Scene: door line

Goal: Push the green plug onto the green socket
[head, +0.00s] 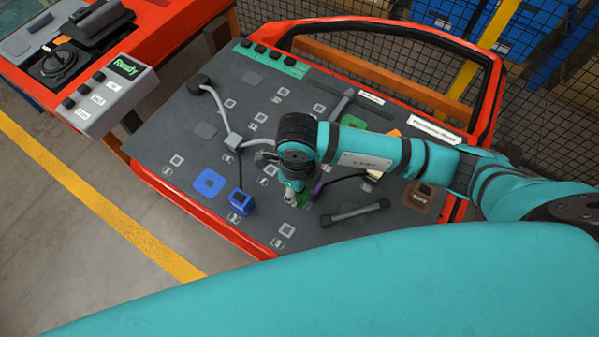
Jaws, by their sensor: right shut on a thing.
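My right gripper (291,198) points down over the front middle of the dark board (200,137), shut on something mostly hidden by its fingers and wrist. A green patch (304,199) shows right beside the fingertips. It fits the green plug, but I cannot tell plug from socket there, nor whether they touch. Another green square (353,121) lies farther back on the board, partly behind my right arm. My left gripper is not in view.
A blue square (209,182) and a blue block (240,202) lie left of the gripper. A grey bar handle (354,214) is to its right. A brown part (418,196) sits near the right edge. A red rail (484,75) borders the board.

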